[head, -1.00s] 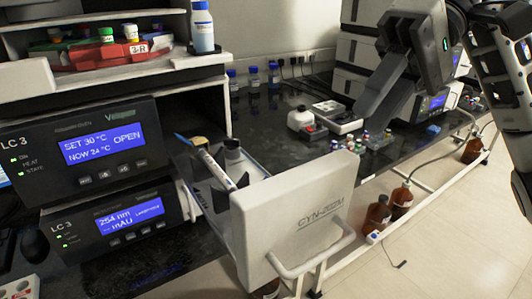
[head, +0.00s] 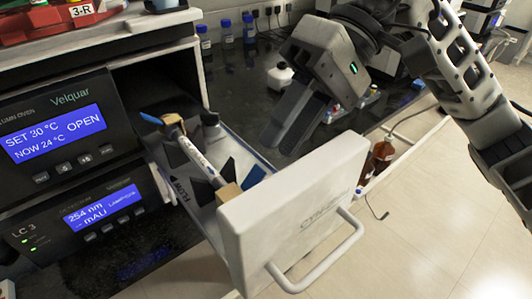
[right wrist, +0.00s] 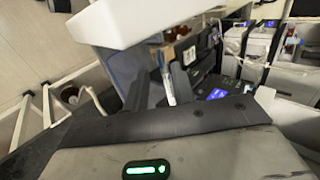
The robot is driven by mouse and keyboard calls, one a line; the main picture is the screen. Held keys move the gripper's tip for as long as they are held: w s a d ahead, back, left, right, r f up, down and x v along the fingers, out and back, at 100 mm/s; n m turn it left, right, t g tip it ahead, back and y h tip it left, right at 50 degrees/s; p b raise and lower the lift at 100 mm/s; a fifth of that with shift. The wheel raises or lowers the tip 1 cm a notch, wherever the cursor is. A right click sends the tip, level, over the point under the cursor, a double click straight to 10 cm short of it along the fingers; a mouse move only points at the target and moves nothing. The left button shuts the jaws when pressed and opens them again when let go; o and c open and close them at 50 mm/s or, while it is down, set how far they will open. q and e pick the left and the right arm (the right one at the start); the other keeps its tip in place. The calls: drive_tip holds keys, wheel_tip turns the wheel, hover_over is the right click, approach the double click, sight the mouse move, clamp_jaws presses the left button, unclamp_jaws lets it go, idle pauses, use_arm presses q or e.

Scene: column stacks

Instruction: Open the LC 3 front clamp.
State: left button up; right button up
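The LC 3 oven drawer (head: 292,215) stands pulled out, its white front panel towards the lower right. Inside lies a slim white column (head: 200,158) with a blue end and tan fittings. Dark wedge-shaped clamp parts (head: 231,172) stand beside it near the front; whether the front clamp is shut is too small to tell. My right gripper (head: 284,146) hangs above and behind the drawer, pointing down, apart from the column. In the right wrist view its two fingers (right wrist: 158,88) are spread and empty, with the column (right wrist: 168,88) showing beyond them. My left gripper is out of view.
The LC 3 oven unit (head: 60,135) reads OPEN, above a detector unit (head: 95,212). Blue-capped bottles (head: 226,32) and a white bottle (head: 279,76) stand on the dark bench behind. The drawer handle (head: 325,262) juts out over the floor; a brown bottle (head: 382,158) stands beyond.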

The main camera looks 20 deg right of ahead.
drive_tip(key=shift+x, duration=2.3)
clamp_jaws()
